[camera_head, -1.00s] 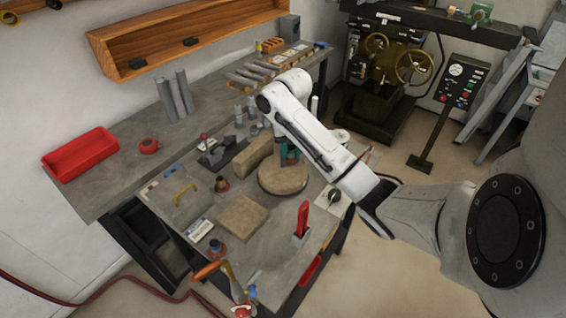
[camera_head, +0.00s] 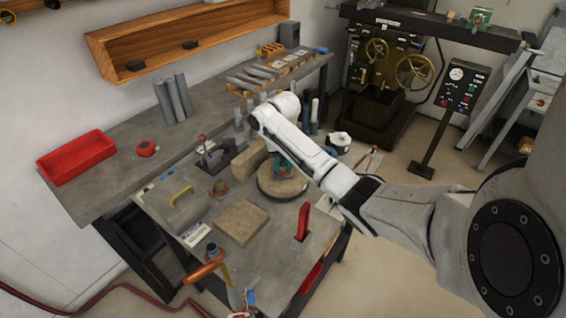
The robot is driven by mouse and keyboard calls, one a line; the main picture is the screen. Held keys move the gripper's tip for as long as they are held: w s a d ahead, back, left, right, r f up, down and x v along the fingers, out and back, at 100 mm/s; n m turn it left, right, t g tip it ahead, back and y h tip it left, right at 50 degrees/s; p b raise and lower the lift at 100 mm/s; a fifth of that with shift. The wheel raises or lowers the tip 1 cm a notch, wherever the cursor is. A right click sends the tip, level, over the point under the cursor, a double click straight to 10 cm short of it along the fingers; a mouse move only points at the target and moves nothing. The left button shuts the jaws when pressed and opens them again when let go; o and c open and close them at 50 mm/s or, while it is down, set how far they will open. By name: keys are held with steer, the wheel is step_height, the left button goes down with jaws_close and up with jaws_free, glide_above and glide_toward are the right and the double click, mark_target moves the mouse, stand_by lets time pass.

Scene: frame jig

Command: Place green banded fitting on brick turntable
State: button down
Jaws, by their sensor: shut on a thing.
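The brick turntable (camera_head: 284,190) is a round tan disc with a dark rim on the lower work table. My gripper (camera_head: 281,161) is over the far part of the disc, pointing down and partly hidden by my white arm. It is shut on the green banded fitting (camera_head: 282,169), which shows as a small green shape at the far half of the disc. I cannot tell whether the fitting touches the disc, and its bands are too small to make out.
A tan block (camera_head: 248,160) stands just left of the turntable, and a square tan slab (camera_head: 242,222) lies nearer. A red upright handle (camera_head: 303,221) stands in front. A dark clamp (camera_head: 215,155) is behind left. A red tray (camera_head: 77,157) sits on the bench.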

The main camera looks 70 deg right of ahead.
steer(key=shift+f, duration=0.15)
steer(key=c, duration=0.8)
jaws_free()
steer(key=shift+c, duration=0.2)
step_height(320, 180, up, 12)
steer(key=p, duration=0.1)
steer(key=shift+p, duration=0.4)
